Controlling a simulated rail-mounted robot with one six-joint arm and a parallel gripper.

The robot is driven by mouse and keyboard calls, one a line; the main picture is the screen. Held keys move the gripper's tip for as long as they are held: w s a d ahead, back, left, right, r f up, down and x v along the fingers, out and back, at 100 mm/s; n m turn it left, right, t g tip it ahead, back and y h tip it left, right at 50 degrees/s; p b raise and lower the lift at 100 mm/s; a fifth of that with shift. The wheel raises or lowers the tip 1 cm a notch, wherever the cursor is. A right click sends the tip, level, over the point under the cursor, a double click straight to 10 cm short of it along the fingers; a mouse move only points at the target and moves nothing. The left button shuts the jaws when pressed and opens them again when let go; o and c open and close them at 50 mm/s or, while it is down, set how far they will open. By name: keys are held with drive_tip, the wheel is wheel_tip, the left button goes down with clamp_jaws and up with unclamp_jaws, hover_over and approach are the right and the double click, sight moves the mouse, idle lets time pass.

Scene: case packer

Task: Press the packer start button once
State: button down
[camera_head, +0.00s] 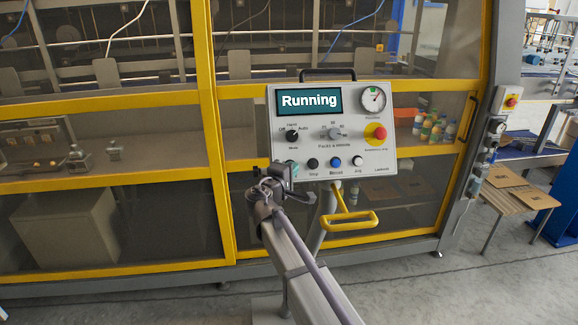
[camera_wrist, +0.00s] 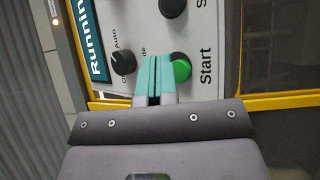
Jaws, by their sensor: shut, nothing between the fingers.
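The packer start button is green in the wrist view (camera_wrist: 182,70), with the word "Start" beside it. In the head view my gripper largely hides it at the panel's lower left. The grey control panel (camera_head: 330,112) has a screen (camera_head: 310,101) reading "Running". My gripper (camera_head: 289,168) is at that lower left corner. In the wrist view its teal fingers (camera_wrist: 158,60) are shut together and empty. Their tips overlap the button's near edge in the picture. I cannot tell whether they touch it or whether it is pressed in.
A black button (camera_head: 312,163) sits beside the start button, with a blue one (camera_head: 336,162) and a white one (camera_head: 357,160) further right. A red emergency stop (camera_head: 379,132) is at right. A yellow handle (camera_head: 350,220) hangs below the panel. Yellow-framed guards stand behind.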

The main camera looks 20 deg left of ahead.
drive_tip(key=s, duration=0.1)
drive_tip(key=s+d+r+p, duration=0.2)
drive_tip(key=s, duration=0.1)
drive_tip(key=shift+r, duration=0.25)
idle(0.3)
drive_tip(key=shift+w, duration=0.1)
idle(0.4)
